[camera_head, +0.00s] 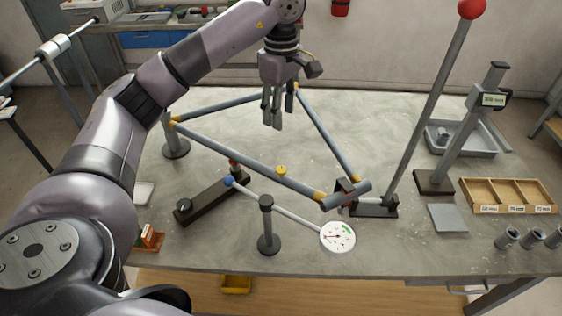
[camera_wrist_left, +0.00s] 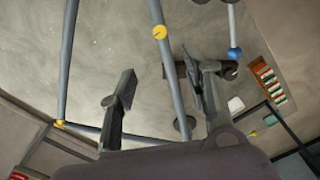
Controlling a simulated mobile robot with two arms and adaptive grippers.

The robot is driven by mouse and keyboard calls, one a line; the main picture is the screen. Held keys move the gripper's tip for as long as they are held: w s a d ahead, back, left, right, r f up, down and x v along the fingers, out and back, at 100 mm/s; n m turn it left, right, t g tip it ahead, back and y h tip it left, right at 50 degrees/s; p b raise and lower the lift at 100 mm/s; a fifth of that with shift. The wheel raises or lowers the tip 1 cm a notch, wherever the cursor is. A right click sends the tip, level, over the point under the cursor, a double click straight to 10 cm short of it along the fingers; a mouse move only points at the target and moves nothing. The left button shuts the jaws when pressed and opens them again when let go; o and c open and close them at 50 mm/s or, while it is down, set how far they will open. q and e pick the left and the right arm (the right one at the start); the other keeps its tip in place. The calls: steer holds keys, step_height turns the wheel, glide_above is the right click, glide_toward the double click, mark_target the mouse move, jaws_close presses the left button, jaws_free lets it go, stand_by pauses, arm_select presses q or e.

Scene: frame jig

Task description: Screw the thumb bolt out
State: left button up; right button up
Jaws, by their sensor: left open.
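A round yellow knob (camera_head: 281,170), which may be the thumb bolt, sits on the front grey tube of a bicycle-like frame (camera_head: 240,152). It also shows in the left wrist view (camera_wrist_left: 159,32), on the tube that runs between my finger images. Its thread is not visible. My left gripper (camera_head: 272,112) hangs fingers down over the table, up and slightly left of the knob in the head view, apart from it. Its two fingers (camera_wrist_left: 162,88) are spread and empty in the left wrist view. My right gripper is not in view.
A dial gauge (camera_head: 338,236) on a rod with a blue ball (camera_head: 228,181) stands in front of the frame. A tall red-topped lever (camera_head: 430,95) rises at the right. A wooden tray (camera_head: 508,194) lies further right. The table behind the frame is mostly clear.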

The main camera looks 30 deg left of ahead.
mark_target(281, 169)
arm_select(q)
step_height(281, 169, down, 17)
steer(key=p, duration=0.3)
steer(key=shift+f+p, duration=0.2)
steer(key=shift+p, duration=0.2)
steer(key=shift+c, duration=0.6)
jaws_close()
